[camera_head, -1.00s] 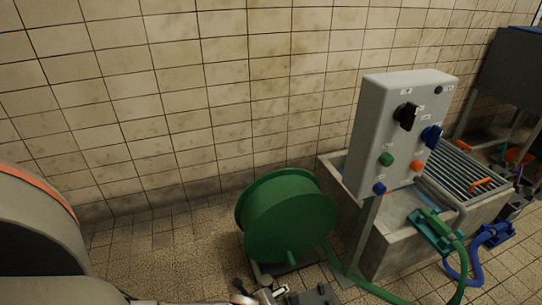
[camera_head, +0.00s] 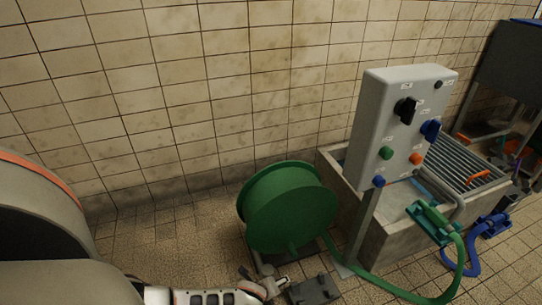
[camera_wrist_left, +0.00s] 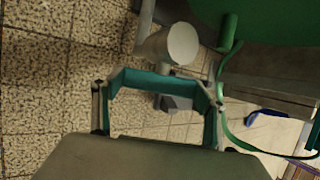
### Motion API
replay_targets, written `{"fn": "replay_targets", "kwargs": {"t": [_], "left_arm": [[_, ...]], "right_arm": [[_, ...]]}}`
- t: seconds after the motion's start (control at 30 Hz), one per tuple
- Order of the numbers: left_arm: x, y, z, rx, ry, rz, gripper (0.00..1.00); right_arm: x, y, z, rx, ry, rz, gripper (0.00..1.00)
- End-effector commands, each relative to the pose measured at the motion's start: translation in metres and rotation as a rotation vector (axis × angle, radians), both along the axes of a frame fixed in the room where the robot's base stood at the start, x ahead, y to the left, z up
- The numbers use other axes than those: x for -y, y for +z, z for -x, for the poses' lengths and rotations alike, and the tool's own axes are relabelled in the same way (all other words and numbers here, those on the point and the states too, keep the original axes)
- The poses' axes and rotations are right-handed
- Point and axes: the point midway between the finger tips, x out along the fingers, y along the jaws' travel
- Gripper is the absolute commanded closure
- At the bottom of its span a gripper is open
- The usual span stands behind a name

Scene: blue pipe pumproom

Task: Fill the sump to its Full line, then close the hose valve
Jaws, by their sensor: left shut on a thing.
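My left gripper (camera_head: 275,287) is low on the floor side of the green hose reel (camera_head: 288,210), beside a grey pipe (camera_head: 262,264) at its foot. A green hose (camera_head: 390,296) runs to a green nozzle (camera_head: 432,219) on the sump's rim. My right gripper is not seen.
A grey control box (camera_head: 400,125) with knobs and buttons stands on a post before the sump. A metal grating (camera_head: 460,165) covers its far part. A blue hose fitting (camera_head: 490,227) lies at right. A dark grey block (camera_head: 313,290) lies near my gripper.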

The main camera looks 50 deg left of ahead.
Motion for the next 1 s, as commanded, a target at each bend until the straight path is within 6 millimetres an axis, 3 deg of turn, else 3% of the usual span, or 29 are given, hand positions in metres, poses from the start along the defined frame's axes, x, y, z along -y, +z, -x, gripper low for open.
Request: {"fn": "replay_targets", "kwargs": {"t": [0.17,0.4,1.0], "left_arm": [[0.000,0.011,-0.011,-0.075,0.000,-0.039,0.50],[0.001,0.005,-0.006,-0.243,0.001,-0.103,0.50],[0.000,0.001,-0.002,-0.452,0.000,-0.188,0.50]], "right_arm": [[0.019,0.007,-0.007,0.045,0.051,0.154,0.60],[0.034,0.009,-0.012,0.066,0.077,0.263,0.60],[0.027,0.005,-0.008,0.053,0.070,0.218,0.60]]}}
